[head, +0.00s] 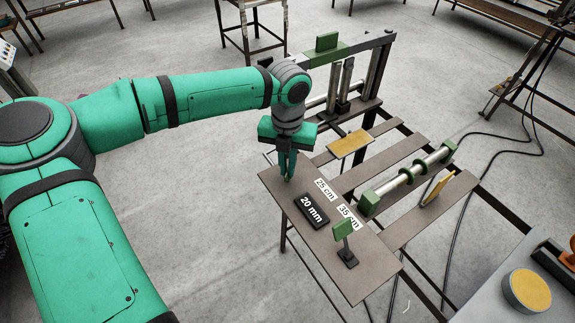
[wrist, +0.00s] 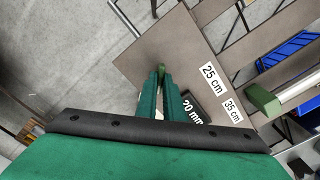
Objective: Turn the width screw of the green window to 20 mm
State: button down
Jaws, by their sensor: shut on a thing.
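My gripper (head: 287,178) points down at the left part of the brown table plate (head: 352,281). In the wrist view its fingers (wrist: 161,78) are shut on a small green piece (wrist: 161,69); only its top edge shows, so I cannot tell whether it is the width screw's handle. A black block marked "20 mm" (head: 311,211) lies on the plate to the right of the fingers. A green tab on a dark stand (head: 343,230) is near the plate's front right edge. No window opening or width scale is clearly visible.
White labels "25 cm" (head: 325,189) and "35 cm" (head: 348,216) lie beside the block. A metal roller with green ends (head: 410,175), yellow pads (head: 349,143) and an upright frame with a green block (head: 327,41) stand behind. The plate's front is mostly clear.

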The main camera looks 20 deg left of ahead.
jog(key=shift+r, duration=0.1)
dwell(0.4)
jog(key=c, duration=1.9)
grip_release()
jog(key=shift+o, duration=0.2)
notch_tip(320, 180, up, 11)
jog(key=shift+w, duration=0.1)
